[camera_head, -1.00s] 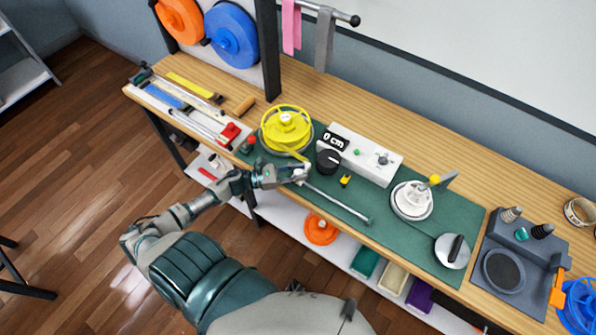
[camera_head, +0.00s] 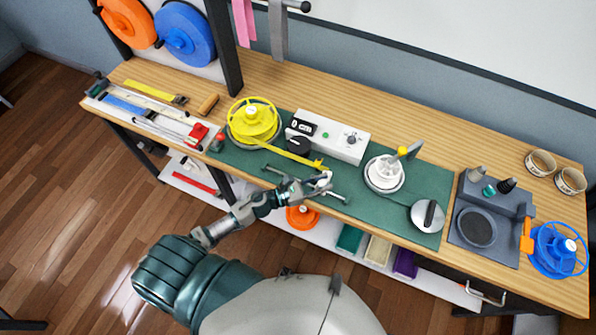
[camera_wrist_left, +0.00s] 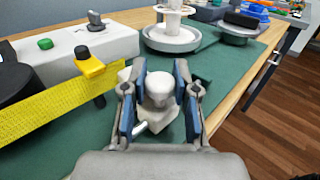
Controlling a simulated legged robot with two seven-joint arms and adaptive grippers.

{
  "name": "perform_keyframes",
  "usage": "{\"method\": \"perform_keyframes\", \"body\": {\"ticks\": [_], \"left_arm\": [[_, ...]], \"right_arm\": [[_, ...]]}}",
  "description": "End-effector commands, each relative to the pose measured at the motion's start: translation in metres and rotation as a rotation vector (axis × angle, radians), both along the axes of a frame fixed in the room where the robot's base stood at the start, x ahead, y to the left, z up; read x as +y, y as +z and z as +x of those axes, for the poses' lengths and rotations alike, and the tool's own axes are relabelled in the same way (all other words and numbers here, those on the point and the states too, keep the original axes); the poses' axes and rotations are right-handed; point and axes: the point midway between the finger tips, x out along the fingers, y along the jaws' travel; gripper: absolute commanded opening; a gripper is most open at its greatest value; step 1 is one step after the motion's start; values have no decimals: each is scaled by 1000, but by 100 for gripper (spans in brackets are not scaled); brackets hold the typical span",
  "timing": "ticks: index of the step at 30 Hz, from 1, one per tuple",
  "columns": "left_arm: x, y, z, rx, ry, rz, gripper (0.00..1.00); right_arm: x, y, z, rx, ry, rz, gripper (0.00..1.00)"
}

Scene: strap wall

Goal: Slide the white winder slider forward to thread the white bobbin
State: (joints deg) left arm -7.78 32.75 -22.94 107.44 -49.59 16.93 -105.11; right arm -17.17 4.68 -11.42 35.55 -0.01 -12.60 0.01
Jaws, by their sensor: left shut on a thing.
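My left gripper (camera_head: 322,183) is shut on the white slider knob (camera_wrist_left: 160,86), which shows between its blue-padded fingers in the left wrist view. It sits near the right end of the grey slide rail (camera_head: 276,170). The yellow strap (camera_head: 280,152) runs from the yellow spool (camera_head: 253,119) past the front of the white counter box (camera_head: 328,137). Its far end is beside the gripper, close to a yellow clip (camera_wrist_left: 90,62). The white bobbin (camera_head: 384,172) stands upright on a round base, ahead of the slider and apart from it. My right gripper is out of view.
A lidded grey disc (camera_head: 427,216) and a dark grey station (camera_head: 490,222) lie right of the bobbin on the bench. Tools lie at the left end. The green mat (camera_head: 355,208) is clear between gripper and disc.

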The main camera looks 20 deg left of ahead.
Motion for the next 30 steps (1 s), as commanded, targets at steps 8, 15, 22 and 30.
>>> {"method": "perform_keyframes", "body": {"ticks": [8, 15, 22, 30], "left_arm": [[-50, 4, 3, -6, 3, -4, 0], [-63, 4, 2, -6, 3, -4, 0], [-65, 4, 2, -6, 1, -4, 0], [-66, 2, 2, -4, 1, -1, 53]], "right_arm": [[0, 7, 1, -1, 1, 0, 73], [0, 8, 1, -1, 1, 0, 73], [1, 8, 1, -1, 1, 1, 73], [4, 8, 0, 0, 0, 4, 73]]}}
